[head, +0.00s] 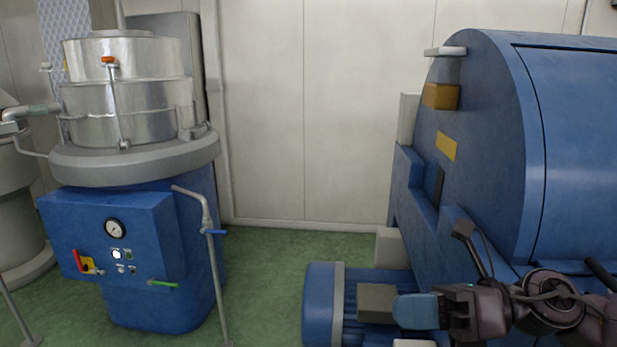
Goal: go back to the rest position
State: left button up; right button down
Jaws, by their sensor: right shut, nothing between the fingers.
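My right gripper (415,311) shows at the lower right, its arm coming in from the right edge. Its blue-grey fingers are together with nothing between them. In the picture it lies in front of the blue motor and the big blue machine; I cannot tell how far it is from them. My left gripper is not in view.
A blue motor (321,305) sits on the floor beside a large blue drum machine (490,150) at right. A steel vessel on a blue base (150,240) with gauge and levers stands at left, a thin pipe (213,260) before it. Green floor (265,270) between them is clear.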

jog(key=w+d+f+m+t+h, duration=0.1)
jog(key=d+f+m+t+h, duration=0.3)
jog(key=m, duration=0.7)
jog(key=w+d+f+m+t+h, duration=0.1)
jog(key=d+f+m+t+h, duration=0.25)
jog(key=m+t+h, duration=0.6)
jog(key=w+d+f+m+t+h, duration=0.2)
jog(key=d+f+m+t, duration=0.15)
jog(key=m, duration=1.05)
jog(key=s+d+f+m+g+h, duration=0.1)
jog(key=s+d+f+m+g, duration=0.1)
jog(key=s+f+m+g, duration=0.65)
jog(key=s+d+f+m+g+h, duration=0.1)
jog(key=s+d+f+m+g, duration=0.15)
jog(key=s+f+g, duration=0.65)
jog(key=w+f+t, duration=0.4)
jog(key=f+t, duration=0.6)
jog(key=f, duration=0.1)
jog(key=shift+a+n+t, duration=0.35)
jog(key=shift+a, duration=0.1)
jog(key=shift+r, duration=0.1)
